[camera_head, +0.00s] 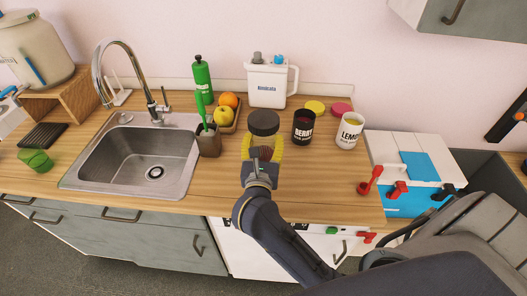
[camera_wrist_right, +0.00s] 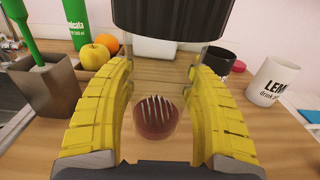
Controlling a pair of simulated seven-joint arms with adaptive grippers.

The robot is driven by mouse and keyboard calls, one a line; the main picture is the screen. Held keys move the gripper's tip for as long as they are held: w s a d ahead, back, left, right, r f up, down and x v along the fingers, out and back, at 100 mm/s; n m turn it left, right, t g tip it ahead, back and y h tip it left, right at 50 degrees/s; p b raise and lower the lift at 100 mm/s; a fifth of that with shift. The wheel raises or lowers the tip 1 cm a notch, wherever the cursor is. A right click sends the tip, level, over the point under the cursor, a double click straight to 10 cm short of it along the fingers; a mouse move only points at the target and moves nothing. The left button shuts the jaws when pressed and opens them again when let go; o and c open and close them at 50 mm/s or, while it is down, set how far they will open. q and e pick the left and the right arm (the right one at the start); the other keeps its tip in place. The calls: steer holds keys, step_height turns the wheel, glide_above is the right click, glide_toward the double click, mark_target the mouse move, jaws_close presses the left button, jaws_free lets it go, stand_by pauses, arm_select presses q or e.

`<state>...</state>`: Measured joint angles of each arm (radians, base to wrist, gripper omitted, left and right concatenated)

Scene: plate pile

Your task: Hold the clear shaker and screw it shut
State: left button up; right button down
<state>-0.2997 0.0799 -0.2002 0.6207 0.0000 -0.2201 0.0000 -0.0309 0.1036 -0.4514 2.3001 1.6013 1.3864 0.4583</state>
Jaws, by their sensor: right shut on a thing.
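The clear shaker (camera_wrist_right: 157,95) stands upright on the counter. Its black lid (camera_head: 264,122) sits at its top and also shows at the top of the wrist view (camera_wrist_right: 170,17). I cannot tell whether the lid is screwed tight. Something dark red with pale streaks (camera_wrist_right: 156,118) shows through the shaker's wall. My right gripper (camera_head: 263,147) is shut on the shaker's body, below the lid, with one yellow finger on each side. My left gripper is not in view.
A black berry cup (camera_head: 303,128) and a white lemon cup (camera_head: 349,132) stand right of the shaker. A brown holder (camera_head: 208,142) and a fruit tray stand left, near the sink (camera_head: 95,178). A white jug (camera_head: 267,88) is behind. The counter's front left of my arm is clear.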

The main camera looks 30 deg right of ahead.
mark_target(264, 152)
steer(key=shift+f, duration=2.15)
steer(key=shift+f, duration=0.1)
steer(key=shift+c, duration=2)
jaws_free()
steer(key=shift+r, duration=0.2)
steer(key=v, duration=1.2)
steer(key=shift+f, duration=0.15)
